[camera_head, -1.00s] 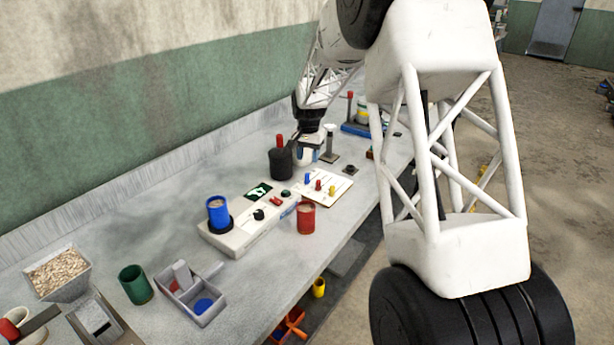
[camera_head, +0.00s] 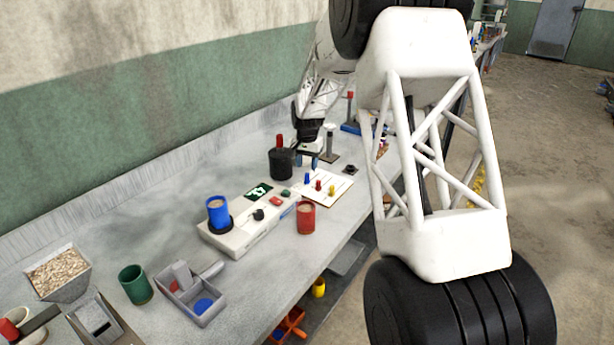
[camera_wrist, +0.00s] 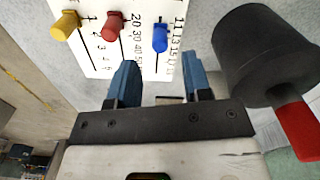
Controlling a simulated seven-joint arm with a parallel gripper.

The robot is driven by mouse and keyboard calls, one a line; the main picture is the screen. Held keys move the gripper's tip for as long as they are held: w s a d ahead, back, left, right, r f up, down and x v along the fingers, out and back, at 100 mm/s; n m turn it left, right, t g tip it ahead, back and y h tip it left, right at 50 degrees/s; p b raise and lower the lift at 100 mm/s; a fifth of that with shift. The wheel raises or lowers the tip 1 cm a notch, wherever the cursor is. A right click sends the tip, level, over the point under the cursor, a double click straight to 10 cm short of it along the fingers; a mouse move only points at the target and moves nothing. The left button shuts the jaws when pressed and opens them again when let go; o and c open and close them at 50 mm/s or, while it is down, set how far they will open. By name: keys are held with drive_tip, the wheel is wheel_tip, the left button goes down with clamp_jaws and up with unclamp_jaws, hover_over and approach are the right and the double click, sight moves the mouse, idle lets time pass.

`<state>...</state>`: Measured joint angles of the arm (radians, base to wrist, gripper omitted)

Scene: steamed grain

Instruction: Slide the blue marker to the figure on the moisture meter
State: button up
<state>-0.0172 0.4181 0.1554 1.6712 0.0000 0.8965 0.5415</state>
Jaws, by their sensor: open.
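The blue marker (camera_wrist: 160,38) is a peg standing in the slot of a white scale board (camera_wrist: 95,40), beside the printed numbers 11, 13, 15. It also shows in the head view (camera_head: 307,179), at the board's far left side. My gripper (camera_wrist: 158,78) is open and empty, its two blue fingers pointing toward the board with the blue marker ahead, apart from it. In the head view my gripper (camera_head: 307,160) is just beyond the board. The moisture meter (camera_head: 238,238) is a pale box holding a blue cup (camera_head: 218,211); its green display (camera_head: 258,191) is too small to read.
Red (camera_wrist: 112,26) and yellow (camera_wrist: 66,25) markers stand on the same board. A black pot with a red handle (camera_wrist: 262,62) stands close to the right finger. A red cup (camera_head: 306,218) stands by the board's near side.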

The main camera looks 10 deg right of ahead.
sight(307, 174)
drive_tip(key=shift+f, duration=2.7)
clamp_jaws()
